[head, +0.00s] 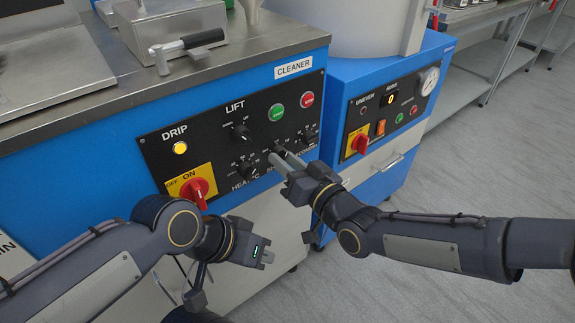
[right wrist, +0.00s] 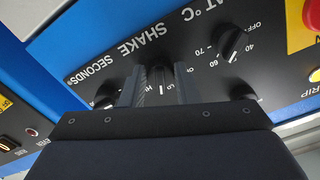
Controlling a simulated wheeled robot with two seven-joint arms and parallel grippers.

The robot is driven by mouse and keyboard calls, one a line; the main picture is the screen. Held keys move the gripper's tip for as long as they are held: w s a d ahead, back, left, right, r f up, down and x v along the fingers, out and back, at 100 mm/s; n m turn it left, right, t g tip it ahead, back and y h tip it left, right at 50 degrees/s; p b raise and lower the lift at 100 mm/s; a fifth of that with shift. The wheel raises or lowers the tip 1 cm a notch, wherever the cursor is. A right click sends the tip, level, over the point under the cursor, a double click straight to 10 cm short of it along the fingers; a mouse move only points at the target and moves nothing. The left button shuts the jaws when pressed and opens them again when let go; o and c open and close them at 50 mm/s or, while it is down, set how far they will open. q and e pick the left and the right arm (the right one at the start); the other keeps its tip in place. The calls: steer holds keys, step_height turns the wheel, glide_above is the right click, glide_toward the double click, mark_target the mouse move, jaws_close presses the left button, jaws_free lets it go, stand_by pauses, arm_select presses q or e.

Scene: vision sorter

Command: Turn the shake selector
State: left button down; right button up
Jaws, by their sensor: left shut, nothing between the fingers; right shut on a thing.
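The shake selector is a small black knob (right wrist: 160,76) on the black control panel, below the word SHAKE, which appears upside down in the right wrist view. My right gripper (right wrist: 160,92) is shut on this knob, one finger on each side. In the head view the right gripper (head: 279,156) reaches the lower row of knobs, and its fingers mostly hide the selector. The knob's exact setting is hard to read. My left gripper (head: 264,256) is shut and empty, in front of the machine, below and clear of the panel.
The heat knob (head: 250,170) and seconds knob (head: 308,138) flank the selector closely. The lift knob (head: 242,132), green button (head: 277,114) and red button (head: 307,99) are above. A red main switch (head: 195,190) is at lower left. A second blue machine (head: 400,75) stands right; floor is clear.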

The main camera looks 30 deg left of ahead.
steer(key=shift+s+m+b, duration=0.2)
steer(key=shift+m+b, duration=0.65)
steer(key=shift+m, duration=2.75)
steer(key=shift+a, duration=0.1)
steer(key=o, duration=1)
steer(key=shift+c, duration=0.2)
steer(key=shift+r, duration=0.1)
steer(key=p+v, duration=0.1)
steer(key=v, duration=0.7)
steer(key=shift+p, duration=0.4)
